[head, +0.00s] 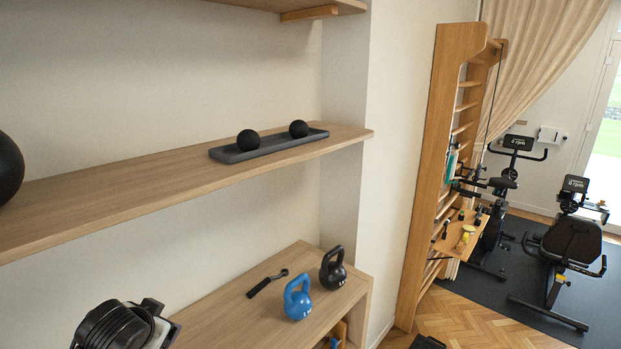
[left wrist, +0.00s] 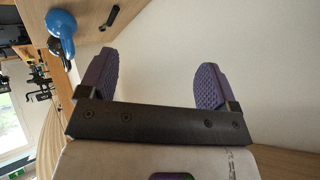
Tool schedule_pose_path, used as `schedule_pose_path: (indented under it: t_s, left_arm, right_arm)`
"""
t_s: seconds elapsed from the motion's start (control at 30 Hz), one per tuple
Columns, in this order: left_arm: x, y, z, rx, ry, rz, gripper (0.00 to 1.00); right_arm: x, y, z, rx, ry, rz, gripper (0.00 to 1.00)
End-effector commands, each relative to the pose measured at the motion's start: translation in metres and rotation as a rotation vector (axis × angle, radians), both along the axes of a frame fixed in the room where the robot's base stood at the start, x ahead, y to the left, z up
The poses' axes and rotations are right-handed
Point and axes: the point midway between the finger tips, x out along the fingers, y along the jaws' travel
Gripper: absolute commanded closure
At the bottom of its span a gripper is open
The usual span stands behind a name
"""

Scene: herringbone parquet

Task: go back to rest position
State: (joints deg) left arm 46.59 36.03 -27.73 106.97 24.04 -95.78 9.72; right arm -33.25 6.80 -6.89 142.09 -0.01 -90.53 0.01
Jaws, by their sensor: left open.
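My left gripper (left wrist: 156,50) shows in the left wrist view with its two purple ridged fingers wide apart. Nothing is between them, only the pale wall behind. In the head view a dark, round part of my left arm enters at the bottom left, in front of the lower shelf; the fingers cannot be made out there. My right gripper is in neither view.
The lower shelf (head: 229,303) holds a blue kettlebell (head: 298,298), a black kettlebell (head: 333,268) and a dark-handled tool (head: 267,284). The middle shelf (head: 120,187) holds a tray (head: 268,146) with two black balls. Wooden wall bars (head: 437,150) and exercise machines stand right.

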Motion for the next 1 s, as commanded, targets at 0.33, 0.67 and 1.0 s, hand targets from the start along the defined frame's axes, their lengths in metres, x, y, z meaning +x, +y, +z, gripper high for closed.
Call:
schedule_pose_path:
  t_s: [0.33, 0.67, 1.0]
  left_arm:
    - [-0.070, -0.062, 0.007, 0.056, -0.251, -0.156, 0.16]
    - [-0.183, -0.078, -0.071, -0.127, -0.133, -0.061, 0.16]
    - [-0.311, -0.089, -0.174, -0.262, 0.236, 0.050, 0.16]
  right_arm:
    - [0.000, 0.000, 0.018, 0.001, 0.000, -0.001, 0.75]
    - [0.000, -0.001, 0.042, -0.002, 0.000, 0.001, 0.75]
    - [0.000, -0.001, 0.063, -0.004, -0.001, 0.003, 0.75]
